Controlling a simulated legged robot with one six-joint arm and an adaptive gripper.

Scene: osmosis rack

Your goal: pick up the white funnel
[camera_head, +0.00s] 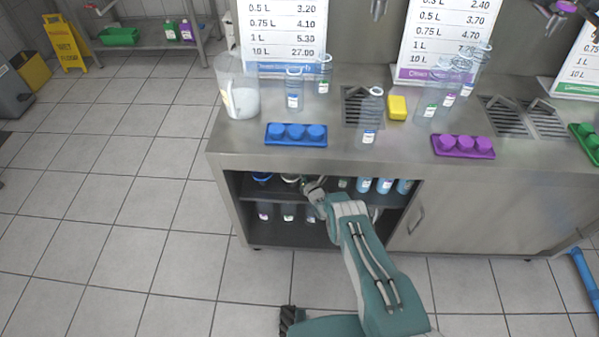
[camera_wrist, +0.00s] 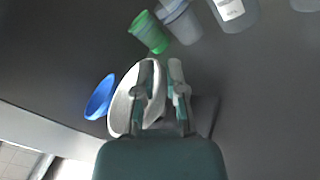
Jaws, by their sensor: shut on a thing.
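The white funnel (camera_wrist: 125,100) lies between my fingers and the blue funnel in the wrist view, its wide mouth showing as an oval. My gripper (camera_wrist: 163,75) is shut on its right-hand wall, with one finger over the mouth and the other outside. The funnel's lower part is hidden by my gripper. In the head view my gripper (camera_head: 314,186) reaches into the open cabinet under the counter.
A blue funnel (camera_wrist: 100,97) stands close to the white one. A green cup-like item (camera_wrist: 148,32) and clear containers (camera_wrist: 232,10) are near. The cabinet's top edge (camera_head: 330,170) is just above my gripper. Bottles (camera_head: 384,185) stand to the right on the shelf.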

